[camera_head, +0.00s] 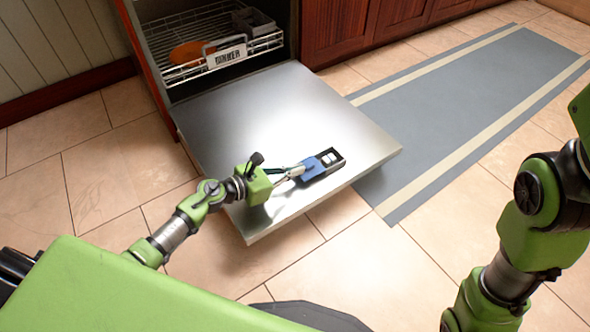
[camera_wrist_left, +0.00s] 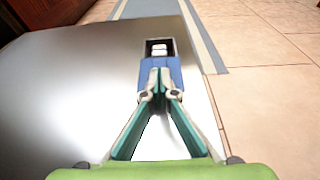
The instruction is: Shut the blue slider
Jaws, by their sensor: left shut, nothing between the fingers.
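The blue slider (camera_head: 312,168) is part of the detergent dispenser on the inner face of the open dishwasher door (camera_head: 335,115). A dark compartment (camera_head: 331,158) with a white block inside shows uncovered beside the slider. In the left wrist view the blue slider (camera_wrist_left: 154,73) lies just ahead of my fingertips, and the open compartment (camera_wrist_left: 158,48) is beyond it. My left gripper (camera_head: 298,171) is shut and empty, its tips at the near edge of the slider; I cannot tell whether they touch. It also shows in the left wrist view (camera_wrist_left: 159,88). My right gripper is not in view.
The dishwasher's lower rack (camera_head: 215,40) holds an orange item (camera_head: 190,52) behind the door. Red-brown cabinets (camera_head: 350,25) stand at the back. A grey-blue mat (camera_head: 460,105) lies on the tiled floor to the right. The door face around the slider is clear.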

